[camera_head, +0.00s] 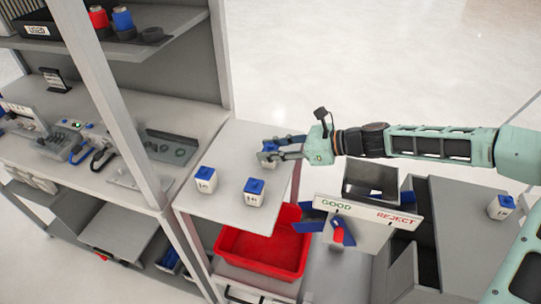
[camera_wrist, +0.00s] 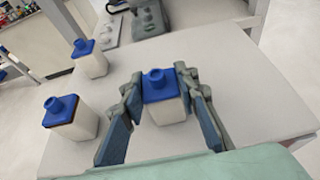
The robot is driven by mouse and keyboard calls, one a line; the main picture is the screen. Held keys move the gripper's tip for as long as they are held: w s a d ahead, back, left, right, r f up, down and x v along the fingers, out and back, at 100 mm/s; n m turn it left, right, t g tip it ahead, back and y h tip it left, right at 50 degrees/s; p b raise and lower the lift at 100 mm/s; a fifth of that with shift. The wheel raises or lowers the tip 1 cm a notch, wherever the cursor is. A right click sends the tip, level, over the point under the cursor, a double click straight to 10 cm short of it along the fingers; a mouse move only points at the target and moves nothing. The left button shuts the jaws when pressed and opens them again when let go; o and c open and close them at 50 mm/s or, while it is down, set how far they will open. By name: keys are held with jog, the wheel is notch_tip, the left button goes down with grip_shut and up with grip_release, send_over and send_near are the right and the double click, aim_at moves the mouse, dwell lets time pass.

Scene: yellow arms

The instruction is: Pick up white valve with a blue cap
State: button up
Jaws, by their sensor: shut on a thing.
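My gripper (camera_head: 283,150) is at the far right part of the grey side table, shut on a white valve with a blue cap (camera_wrist: 164,108). In the wrist view my gripper (camera_wrist: 160,92) has one finger on each side of the valve. In the head view that valve (camera_head: 269,147) is partly hidden by the fingers. I cannot tell whether it touches the table. Two more white valves with blue caps stand upright on the table, one at the left (camera_head: 205,181) and one nearer the front (camera_head: 254,193). Both show in the wrist view, left of my gripper.
A red bin (camera_head: 230,243) sits below the table. A GOOD/REJECT sign (camera_head: 368,212) stands right of it, with a dark open box (camera_head: 371,181) behind. Another blue-capped valve (camera_head: 501,207) is at far right. A grey shelf post (camera_head: 112,95) rises at left.

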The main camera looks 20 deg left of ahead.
jog(key=shift+c, duration=0.9)
